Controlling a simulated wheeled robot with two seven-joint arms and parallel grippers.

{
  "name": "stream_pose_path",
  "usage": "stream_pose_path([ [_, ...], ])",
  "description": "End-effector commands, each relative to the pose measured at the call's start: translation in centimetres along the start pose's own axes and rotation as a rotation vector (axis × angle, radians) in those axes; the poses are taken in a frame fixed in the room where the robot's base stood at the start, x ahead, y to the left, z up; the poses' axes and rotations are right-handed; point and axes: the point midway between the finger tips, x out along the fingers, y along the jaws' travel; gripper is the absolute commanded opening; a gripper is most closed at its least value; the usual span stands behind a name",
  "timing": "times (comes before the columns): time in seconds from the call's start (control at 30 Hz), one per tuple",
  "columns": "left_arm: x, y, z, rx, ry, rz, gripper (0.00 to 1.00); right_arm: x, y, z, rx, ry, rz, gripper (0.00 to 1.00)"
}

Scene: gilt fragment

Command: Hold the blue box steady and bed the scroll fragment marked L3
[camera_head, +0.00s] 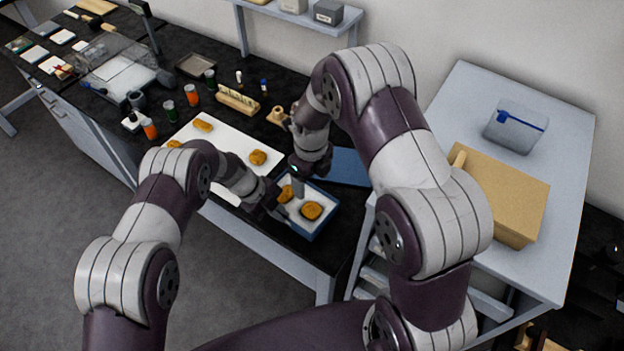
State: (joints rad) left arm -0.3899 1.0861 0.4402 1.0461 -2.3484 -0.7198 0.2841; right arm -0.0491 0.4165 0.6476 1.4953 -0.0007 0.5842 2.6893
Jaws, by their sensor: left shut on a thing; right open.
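The blue box (318,230) stands near the bench's front edge, with a pale lining inside. Two golden fragments lie in it: one (312,211) at the right and one (285,194) at the upper left, partly hidden by my grippers. No L3 mark is legible. My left gripper (277,209) is shut on the box's left wall. My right gripper (298,190) is open over the box's back part, close to the upper-left fragment; I cannot tell if they touch. More golden fragments (257,157) lie on a white board (230,150).
A flat blue panel (345,167) lies behind the box, partly behind my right arm. Orange and green jars (192,94) and a wooden rack (238,99) stand behind the board. A side table at right holds a cardboard box (505,195) and a clear bin (515,128).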

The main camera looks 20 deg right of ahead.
Motion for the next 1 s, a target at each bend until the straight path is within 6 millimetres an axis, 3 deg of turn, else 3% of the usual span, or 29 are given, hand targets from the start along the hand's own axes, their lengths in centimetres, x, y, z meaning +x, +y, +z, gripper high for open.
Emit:
stream_pose_path([
  [0.03,0.6,0.7,0.2,-0.007,-0.002,0.01,0.15,0.2,0.0,0.0,0.0,0.0,0.0,0.77],
  [0.1,0.6,0.7,0.2,-0.007,-0.002,0.009,0.38,0.2,0.0,0.0,0.0,0.0,0.0,0.77],
  [0.6,0.0,0.3,0.1,-0.004,-0.003,0.004,0.38,0.1,0.0,0.0,0.0,0.0,0.0,0.77],
  [0.67,-0.9,0.3,0.1,-0.004,-0.003,0.003,0.38,0.1,0.0,0.0,0.0,0.0,0.0,0.77],
  [1.0,-9.6,0.3,0.0,-0.002,-0.008,-0.002,0.38,0.0,0.0,0.0,0.0,0.0,0.0,0.77],
])
